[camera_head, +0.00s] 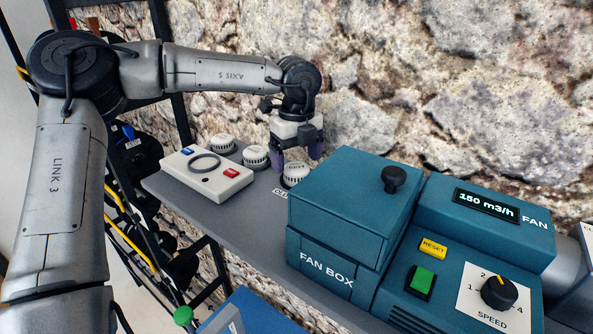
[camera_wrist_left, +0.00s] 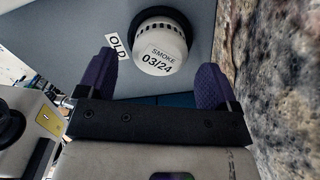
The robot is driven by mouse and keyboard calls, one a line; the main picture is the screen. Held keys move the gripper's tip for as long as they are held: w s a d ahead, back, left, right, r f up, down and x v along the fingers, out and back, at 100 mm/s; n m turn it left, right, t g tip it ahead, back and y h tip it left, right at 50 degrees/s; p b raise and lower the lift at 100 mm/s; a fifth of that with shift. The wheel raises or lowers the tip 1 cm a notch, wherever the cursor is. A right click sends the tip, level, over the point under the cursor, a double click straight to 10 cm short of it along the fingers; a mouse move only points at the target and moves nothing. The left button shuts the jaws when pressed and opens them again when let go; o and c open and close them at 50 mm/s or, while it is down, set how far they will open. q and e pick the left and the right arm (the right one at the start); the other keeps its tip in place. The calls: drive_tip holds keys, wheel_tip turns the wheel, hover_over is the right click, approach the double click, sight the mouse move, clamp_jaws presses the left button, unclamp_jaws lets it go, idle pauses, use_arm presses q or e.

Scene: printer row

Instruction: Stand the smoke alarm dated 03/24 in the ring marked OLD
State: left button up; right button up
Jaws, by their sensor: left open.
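The smoke alarm dated 03/24 (camera_wrist_left: 158,48) is a round white unit with dark slots. It stands upright on the grey shelf, with a dark ring (camera_wrist_left: 187,22) showing around its base in the left wrist view. The OLD label (camera_wrist_left: 117,46) lies right beside it. In the head view the same alarm (camera_head: 295,176) is just left of the fan box. My left gripper (camera_head: 297,156) is open just above the alarm. Its purple fingers (camera_wrist_left: 156,82) are apart on either side, with a gap to the alarm. My right gripper is not in view.
Two more white alarms stand to the left, one nearer (camera_head: 255,157) and one farther (camera_head: 222,143). A white panel (camera_head: 206,173) with blue and red labels lies in front of them. The teal fan box (camera_head: 335,225) stands close on the right. A stone wall (camera_head: 380,90) is behind.

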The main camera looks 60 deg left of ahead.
sight(297, 166)
use_arm(q)
wheel_tip(297, 166, up, 9)
drive_tip(key=b, duration=0.2)
idle(0.4)
